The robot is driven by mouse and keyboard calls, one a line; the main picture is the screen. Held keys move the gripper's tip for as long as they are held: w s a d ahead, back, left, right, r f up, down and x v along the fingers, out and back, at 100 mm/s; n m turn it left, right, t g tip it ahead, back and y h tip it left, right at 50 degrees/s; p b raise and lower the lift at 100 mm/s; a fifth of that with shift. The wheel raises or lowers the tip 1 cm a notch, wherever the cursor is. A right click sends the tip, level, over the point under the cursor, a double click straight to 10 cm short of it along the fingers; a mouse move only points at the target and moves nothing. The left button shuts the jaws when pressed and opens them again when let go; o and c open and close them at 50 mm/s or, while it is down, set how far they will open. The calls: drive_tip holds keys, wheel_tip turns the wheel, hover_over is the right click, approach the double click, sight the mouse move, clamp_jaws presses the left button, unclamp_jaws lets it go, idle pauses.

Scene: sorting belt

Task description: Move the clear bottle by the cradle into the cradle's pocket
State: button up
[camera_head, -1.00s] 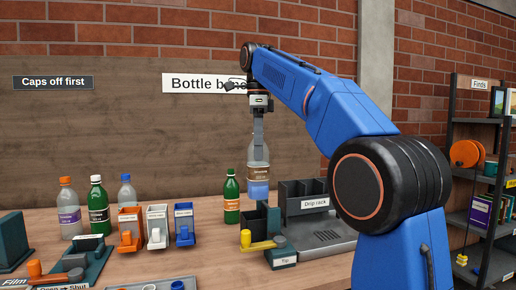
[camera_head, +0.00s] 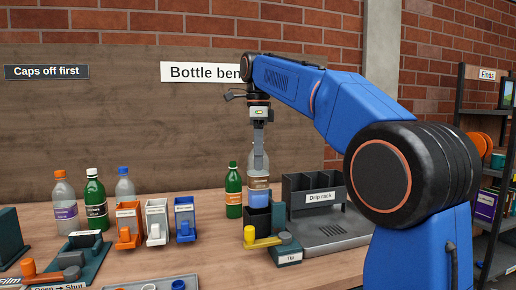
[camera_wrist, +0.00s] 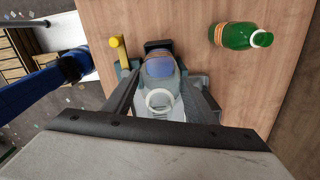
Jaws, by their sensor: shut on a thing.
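The clear bottle (camera_head: 258,181) has an orange-brown label and blue liquid in its base. My gripper (camera_head: 258,148) is shut on its upper part and holds it upright. The cradle, labelled "Tip" (camera_head: 289,258), has a dark square pocket (camera_head: 257,221) and a yellow handle (camera_head: 262,241). The bottle's base is right at the pocket's top edge; I cannot tell whether it is inside. In the wrist view the bottle (camera_wrist: 160,88) is between my fingers, open neck towards the camera, with the pocket's dark rim (camera_wrist: 158,44) just beyond its base.
A green bottle (camera_head: 233,195) stands close left of the pocket. The drip rack (camera_head: 318,197) is close on the right. Small orange (camera_head: 128,222), white (camera_head: 156,222) and blue (camera_head: 185,222) bins and several bottles stand further left. The table front has a tray (camera_head: 165,285).

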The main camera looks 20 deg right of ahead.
sight(258, 184)
drive_tip(key=shift+f, duration=4.45)
drive_tip(key=o, duration=1.5)
